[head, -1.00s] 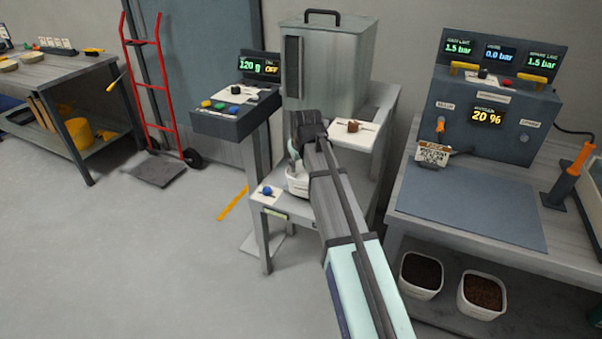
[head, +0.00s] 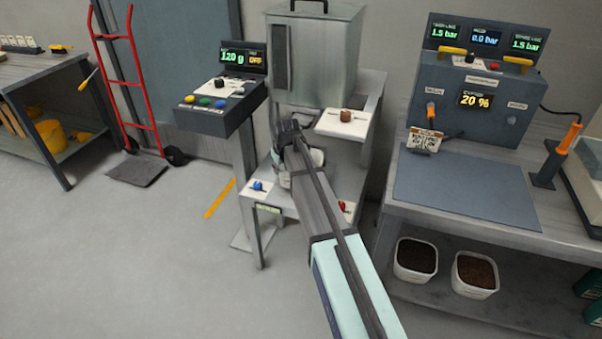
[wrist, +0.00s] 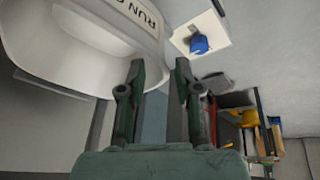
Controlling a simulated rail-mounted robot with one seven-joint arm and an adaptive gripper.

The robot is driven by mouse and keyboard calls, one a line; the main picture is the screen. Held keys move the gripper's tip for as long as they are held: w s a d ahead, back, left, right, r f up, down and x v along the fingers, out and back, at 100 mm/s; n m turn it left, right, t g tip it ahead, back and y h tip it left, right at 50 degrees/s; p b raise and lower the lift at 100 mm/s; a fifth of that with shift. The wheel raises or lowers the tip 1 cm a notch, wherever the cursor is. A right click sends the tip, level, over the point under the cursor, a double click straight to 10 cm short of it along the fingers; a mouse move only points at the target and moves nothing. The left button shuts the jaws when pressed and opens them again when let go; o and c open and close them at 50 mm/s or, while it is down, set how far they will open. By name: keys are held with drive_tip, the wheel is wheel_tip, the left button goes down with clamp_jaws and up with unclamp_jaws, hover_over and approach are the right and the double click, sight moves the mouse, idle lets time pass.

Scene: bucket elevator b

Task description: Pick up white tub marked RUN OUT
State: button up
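The white tub marked RUN OUT (wrist: 95,72) fills the upper left of the wrist view, its dark lettering partly cut off by the frame edge. In the head view, the tub (head: 284,182) stands on the lower shelf of the metal stand, mostly hidden behind my arm. My gripper (wrist: 160,66) is open, with a clear gap between its dark fingers. The left finger overlaps the tub's edge in the wrist view, and the right finger is just outside the labelled wall. I cannot tell whether either finger touches the tub.
A blue knob on a white plate (wrist: 200,42) is close to my right finger. A red knob (head: 344,207) sits at the shelf's right. The metal hopper (head: 325,60) stands above, and the control box (head: 215,108) is to the left. Open floor lies at left.

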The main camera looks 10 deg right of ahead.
sight(281, 179)
drive_tip(key=shift+x, duration=3.2)
drive_tip(key=shift+d, duration=0.15)
clamp_jaws()
